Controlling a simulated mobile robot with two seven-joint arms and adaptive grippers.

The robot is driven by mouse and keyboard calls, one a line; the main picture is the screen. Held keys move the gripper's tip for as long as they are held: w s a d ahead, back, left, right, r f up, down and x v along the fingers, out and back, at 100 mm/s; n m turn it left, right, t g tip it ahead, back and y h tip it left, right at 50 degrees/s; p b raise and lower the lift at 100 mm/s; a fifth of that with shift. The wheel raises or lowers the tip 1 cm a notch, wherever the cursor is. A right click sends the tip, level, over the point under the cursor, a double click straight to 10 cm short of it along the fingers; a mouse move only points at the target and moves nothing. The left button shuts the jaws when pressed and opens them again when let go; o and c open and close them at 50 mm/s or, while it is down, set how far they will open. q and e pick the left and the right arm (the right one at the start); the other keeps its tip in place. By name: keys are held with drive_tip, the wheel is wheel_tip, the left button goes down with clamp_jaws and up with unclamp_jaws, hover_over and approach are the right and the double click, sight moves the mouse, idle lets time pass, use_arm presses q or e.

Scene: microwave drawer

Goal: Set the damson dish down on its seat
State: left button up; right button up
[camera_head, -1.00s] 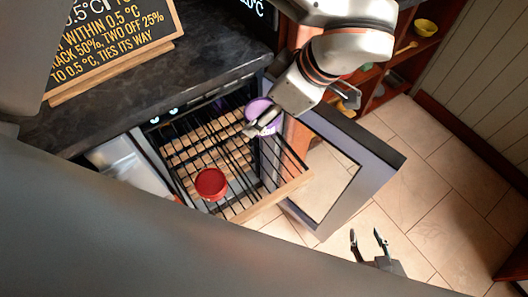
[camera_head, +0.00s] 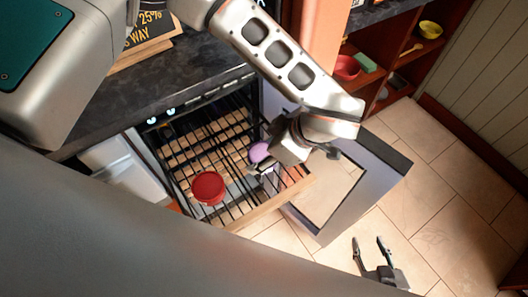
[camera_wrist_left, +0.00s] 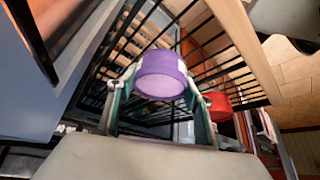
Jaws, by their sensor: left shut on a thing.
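The damson dish (camera_head: 259,151) is a small purple round dish. My left gripper (camera_head: 262,164) is shut on it and holds it over the right part of the pulled-out wire rack drawer (camera_head: 226,216). In the left wrist view the dish (camera_wrist_left: 161,75) sits between the two fingers (camera_wrist_left: 160,98), with rack bars behind it. I cannot tell whether the dish touches the rack, and I cannot pick out its seat. My right gripper (camera_head: 370,251) is open and empty over the floor, low in the head view.
A red dish (camera_head: 208,188) stands on the rack, left of the damson dish. An open door with a glass pane (camera_head: 325,196) stands right of the drawer. A dark counter (camera_head: 108,107) lies behind. Shelves with bowls (camera_head: 347,67) stand at the upper right.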

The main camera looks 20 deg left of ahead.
use_arm(q)
drive_tip(key=o, duration=1.3)
drive_tip(key=p+v, duration=0.1)
drive_tip(key=v, duration=1.1)
drive_tip(key=shift+r, duration=0.1)
